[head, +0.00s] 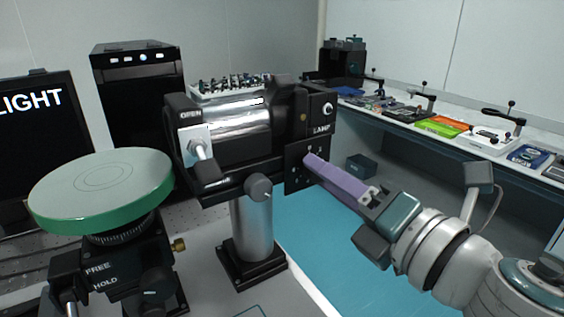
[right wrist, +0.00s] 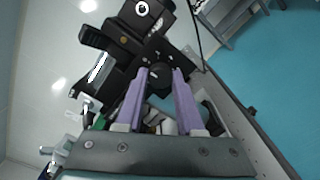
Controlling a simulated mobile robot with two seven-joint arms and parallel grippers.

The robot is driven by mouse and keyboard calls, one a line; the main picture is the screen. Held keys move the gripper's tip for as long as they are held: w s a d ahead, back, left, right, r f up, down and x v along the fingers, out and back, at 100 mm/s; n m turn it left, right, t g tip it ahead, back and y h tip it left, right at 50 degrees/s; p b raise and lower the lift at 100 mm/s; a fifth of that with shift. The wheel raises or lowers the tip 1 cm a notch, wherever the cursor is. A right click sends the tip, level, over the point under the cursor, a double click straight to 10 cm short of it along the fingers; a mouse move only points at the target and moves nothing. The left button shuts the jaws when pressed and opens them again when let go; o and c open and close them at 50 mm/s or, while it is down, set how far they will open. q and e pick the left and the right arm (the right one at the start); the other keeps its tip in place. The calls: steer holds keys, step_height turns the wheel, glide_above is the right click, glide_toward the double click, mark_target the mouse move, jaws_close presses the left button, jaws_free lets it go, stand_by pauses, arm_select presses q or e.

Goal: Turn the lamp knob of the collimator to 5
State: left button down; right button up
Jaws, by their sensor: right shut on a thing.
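The collimator (head: 240,130) is a black and silver barrel on a silver post (head: 252,225), with a LAMP label at its right end. Below the label is a black dial plate (head: 293,172) with small marks. My right gripper (head: 309,160) has long purple fingers and reaches this plate from the right. In the right wrist view its fingers (right wrist: 160,80) close on the black lamp knob (right wrist: 160,72) from both sides. In the head view the knob is hidden behind the fingers, and its setting cannot be read. My left gripper is not in view.
A green-rimmed round disc (head: 100,185) on a black mount with FREE and HOLD labels stands at the left. A monitor (head: 35,140) and a black tower (head: 135,100) are behind it. A long bench (head: 470,155) with several items runs along the right. Blue floor (head: 350,260) lies below my right arm.

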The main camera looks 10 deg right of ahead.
jaws_close()
